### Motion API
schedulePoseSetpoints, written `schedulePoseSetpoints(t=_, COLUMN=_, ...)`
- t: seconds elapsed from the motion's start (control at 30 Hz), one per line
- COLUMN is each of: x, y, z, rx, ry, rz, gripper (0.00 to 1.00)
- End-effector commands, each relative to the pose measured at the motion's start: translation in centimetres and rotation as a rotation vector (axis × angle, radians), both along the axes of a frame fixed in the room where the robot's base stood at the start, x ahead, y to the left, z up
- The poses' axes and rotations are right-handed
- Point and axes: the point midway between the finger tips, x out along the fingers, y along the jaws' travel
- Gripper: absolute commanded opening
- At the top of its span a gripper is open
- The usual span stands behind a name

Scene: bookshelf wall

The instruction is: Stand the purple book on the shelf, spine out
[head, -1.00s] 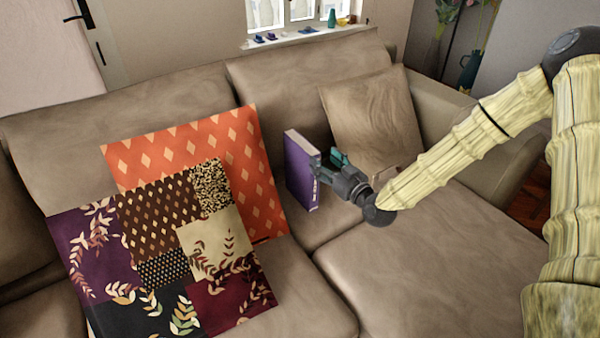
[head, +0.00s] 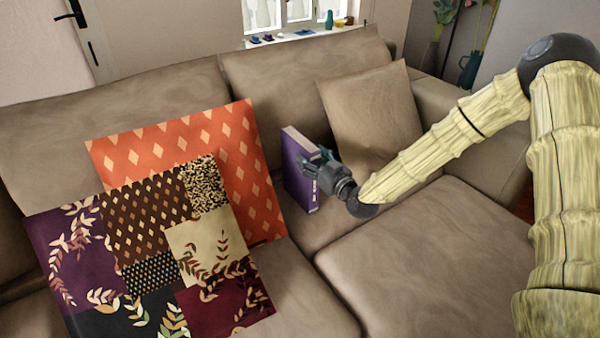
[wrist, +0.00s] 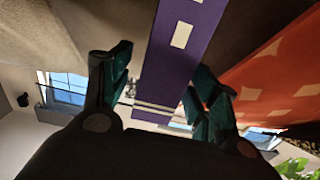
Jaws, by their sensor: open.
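The purple book (head: 294,178) stands upright on the sofa seat, beside the orange cushion. Its pale page edges show at the top, and its spine with light lettering faces my arm. My gripper (head: 318,168) is open at the upper part of the spine. In the wrist view the purple spine (wrist: 178,65), with pale label patches and bands, runs between the two open fingers of my gripper (wrist: 158,95). Whether either finger touches the book I cannot tell. No bookshelf shows in these views.
The orange diamond cushion (head: 225,140) leans just left of the book, with a patchwork cushion (head: 150,240) in front. A brown cushion (head: 368,115) leans behind to the right. The sofa seat (head: 430,260) at the right front is clear. A windowsill (head: 300,36) with small objects lies behind.

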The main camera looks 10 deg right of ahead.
Motion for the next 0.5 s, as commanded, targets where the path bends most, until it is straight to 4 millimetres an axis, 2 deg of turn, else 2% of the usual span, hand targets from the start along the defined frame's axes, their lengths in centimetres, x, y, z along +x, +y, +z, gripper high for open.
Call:
schedulePoseSetpoints(t=0.27, x=1.4, y=0.5, z=0.2, rx=-0.001, ry=-0.001, rz=-0.001, gripper=0.61)
schedulePoseSetpoints(t=0.5, x=4.3, y=1.7, z=0.5, rx=-0.001, ry=-0.001, rz=0.0, gripper=0.61)
